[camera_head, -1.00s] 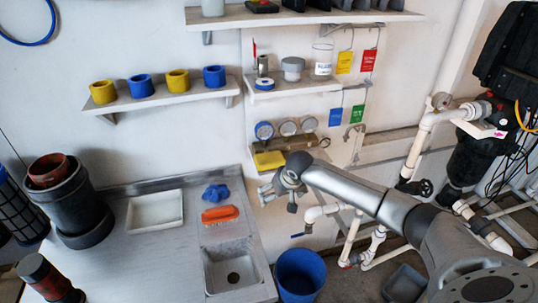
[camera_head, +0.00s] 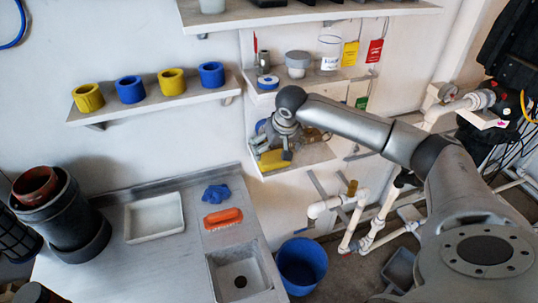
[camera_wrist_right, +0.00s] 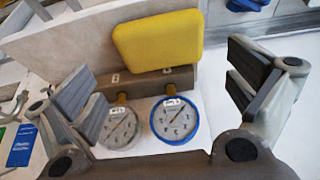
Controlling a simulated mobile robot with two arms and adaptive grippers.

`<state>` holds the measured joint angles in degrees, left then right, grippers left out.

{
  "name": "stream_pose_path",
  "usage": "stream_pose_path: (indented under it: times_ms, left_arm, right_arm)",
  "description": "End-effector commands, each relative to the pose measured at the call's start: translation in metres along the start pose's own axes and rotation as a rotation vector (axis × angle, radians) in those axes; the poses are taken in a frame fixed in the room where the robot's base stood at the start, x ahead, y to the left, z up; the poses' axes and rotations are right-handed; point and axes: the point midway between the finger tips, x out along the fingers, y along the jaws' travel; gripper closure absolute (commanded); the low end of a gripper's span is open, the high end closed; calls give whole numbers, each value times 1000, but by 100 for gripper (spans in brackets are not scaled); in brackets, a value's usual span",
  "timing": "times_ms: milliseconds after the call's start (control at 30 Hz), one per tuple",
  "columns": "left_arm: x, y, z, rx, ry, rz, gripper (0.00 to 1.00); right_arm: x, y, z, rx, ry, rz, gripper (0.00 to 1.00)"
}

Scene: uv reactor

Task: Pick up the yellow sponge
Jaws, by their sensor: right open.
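The yellow sponge (camera_head: 272,161) lies on the small lower wall shelf. In the head view my right gripper (camera_head: 271,146) is in front of that shelf and covers part of the sponge. In the right wrist view the whole sponge (camera_wrist_right: 158,45) shows as a rounded yellow block beyond the open fingers. My right gripper (camera_wrist_right: 166,82) is open and empty, its fingers apart on the left and right of the view. I cannot tell whether it touches anything. My left gripper is not in view.
A blue-rimmed gauge (camera_wrist_right: 175,120) and a grey gauge (camera_wrist_right: 119,124) sit on a brown block beside the sponge. A shelf with a white jar (camera_head: 297,62) is above. A blue bucket (camera_head: 302,262) stands below, right of the sink (camera_head: 239,275).

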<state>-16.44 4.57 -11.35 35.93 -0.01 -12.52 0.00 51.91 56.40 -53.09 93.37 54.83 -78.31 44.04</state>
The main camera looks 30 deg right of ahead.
Motion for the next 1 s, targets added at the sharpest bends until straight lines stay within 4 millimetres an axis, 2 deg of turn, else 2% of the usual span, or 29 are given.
stream_pose_path:
  times_ms: [367,533,800,1000]
  left_arm:
    - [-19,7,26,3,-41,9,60]
    - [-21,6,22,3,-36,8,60]
    - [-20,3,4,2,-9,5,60]
    - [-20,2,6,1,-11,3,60]
  right_arm:
    - [43,-4,-3,-1,-2,1,0]
    - [58,-4,-3,-2,1,0,0]
    - [61,-3,-2,-2,1,1,0]
    - [61,-3,-3,-2,1,1,26]
